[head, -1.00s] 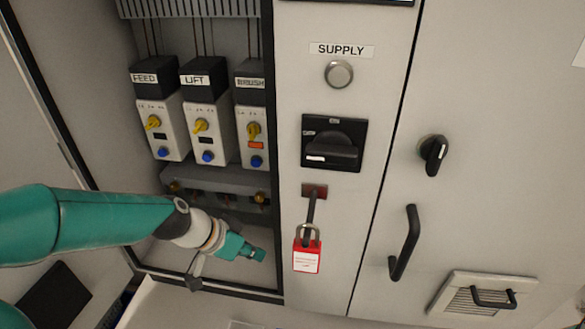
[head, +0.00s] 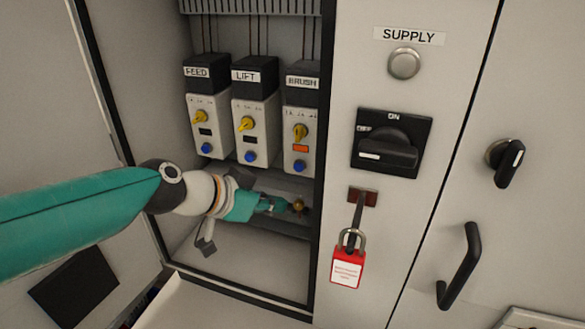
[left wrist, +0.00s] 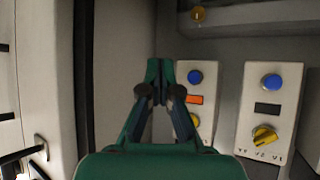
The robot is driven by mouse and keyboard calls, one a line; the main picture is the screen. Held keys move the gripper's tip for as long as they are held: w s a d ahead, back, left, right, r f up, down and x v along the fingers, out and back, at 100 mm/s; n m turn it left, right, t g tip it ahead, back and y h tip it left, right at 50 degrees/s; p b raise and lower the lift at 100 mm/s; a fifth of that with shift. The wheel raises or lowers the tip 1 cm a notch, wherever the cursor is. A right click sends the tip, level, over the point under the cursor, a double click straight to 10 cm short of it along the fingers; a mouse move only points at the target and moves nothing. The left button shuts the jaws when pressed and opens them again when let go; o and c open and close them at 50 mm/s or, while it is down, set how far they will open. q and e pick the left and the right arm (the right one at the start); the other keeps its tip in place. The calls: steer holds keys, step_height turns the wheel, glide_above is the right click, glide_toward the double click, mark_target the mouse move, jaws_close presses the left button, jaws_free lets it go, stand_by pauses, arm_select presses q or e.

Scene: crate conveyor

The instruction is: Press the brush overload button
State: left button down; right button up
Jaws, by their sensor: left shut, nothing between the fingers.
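The brush overload unit (head: 299,135) is the right one of three in the open cabinet, with a black top labelled BRUSH. It has a yellow knob (head: 300,132), an orange window (head: 300,149) and a blue button (head: 298,167) low on its face. My left gripper (head: 280,204) is shut and empty, below this unit and a little left of its button. In the left wrist view, which is upside down, my left gripper (left wrist: 158,75) shows beside the brush unit's blue button (left wrist: 195,77), apart from it in the picture. My right gripper is not in view.
The LIFT unit (head: 251,125) and FEED unit (head: 205,125) stand to the left. A rail with brass fittings (head: 298,205) runs below. The cabinet's right edge borders a panel with a SUPPLY lamp (head: 404,63), black switch (head: 390,145) and red padlock (head: 348,268).

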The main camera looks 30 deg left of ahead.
mark_target(299, 168)
arm_select(q)
steer(key=w+a+p, duration=0.1)
steer(key=w+a, duration=0.1)
steer(key=w, duration=0.6)
steer(key=shift+w+p, duration=0.25)
steer(key=shift+p, duration=0.15)
stand_by(1.1)
steer(key=shift+w, duration=0.15)
steer(key=shift+w+a, duration=0.1)
steer(key=shift+w, duration=0.25)
steer(key=shift+w+a, duration=0.15)
steer(key=shift+w, duration=0.3)
stand_by(0.7)
stand_by(0.3)
steer(key=shift+s+d+b, duration=0.25)
steer(key=shift+s+b, duration=0.5)
steer(key=shift+s, duration=0.1)
